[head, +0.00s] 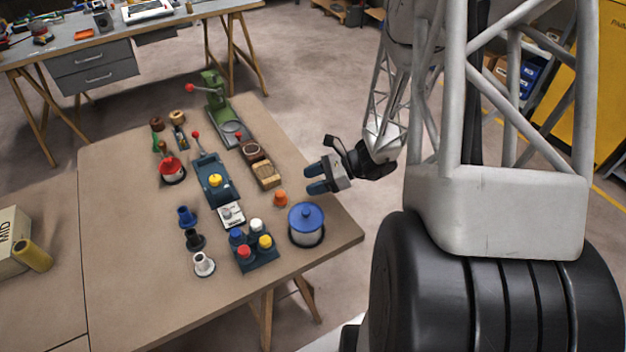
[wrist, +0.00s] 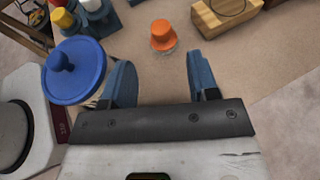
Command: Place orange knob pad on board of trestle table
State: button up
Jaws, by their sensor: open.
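The orange knob pad (head: 280,198) stands on the brown board of the trestle table (head: 130,240), near its right edge, left of my gripper. In the wrist view the orange knob pad (wrist: 163,36) stands upright ahead of my fingers, roughly between their lines, with its wider rim below. My gripper (head: 318,178) is open and empty, its blue fingers pointing left beside the table's right edge. In the wrist view my gripper (wrist: 160,80) shows both fingers apart, with nothing between them. The pad and the fingers do not touch.
A blue-lidded pot (head: 306,225) stands close in front of the pad; its lid (wrist: 75,70) is near my left finger in the wrist view. A wooden block (head: 266,174) lies behind the pad. A holder with coloured knobs (head: 255,250) stands front left. The board's left side is clear.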

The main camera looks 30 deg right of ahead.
jog(key=shift+a+r, duration=0.1)
jog(key=s+a+r+n+h, duration=0.4)
jog(key=r+n, duration=0.3)
jog(key=r, duration=0.2)
jog(key=s+a+r+n+g+h, duration=0.1)
jog(key=s+a+r+n+h, duration=0.3)
jog(key=s+r+n, duration=0.3)
jog(key=s+a+r+n+g+h, duration=0.1)
jog(key=s+a+r+n+h, duration=0.3)
jog(key=r+n, duration=0.4)
notch_tip(320, 180, up, 3)
jog(key=shift+s+a+r+h, duration=0.15)
jog(key=shift+s+a+h, duration=0.35)
jog(key=shift+s, duration=0.75)
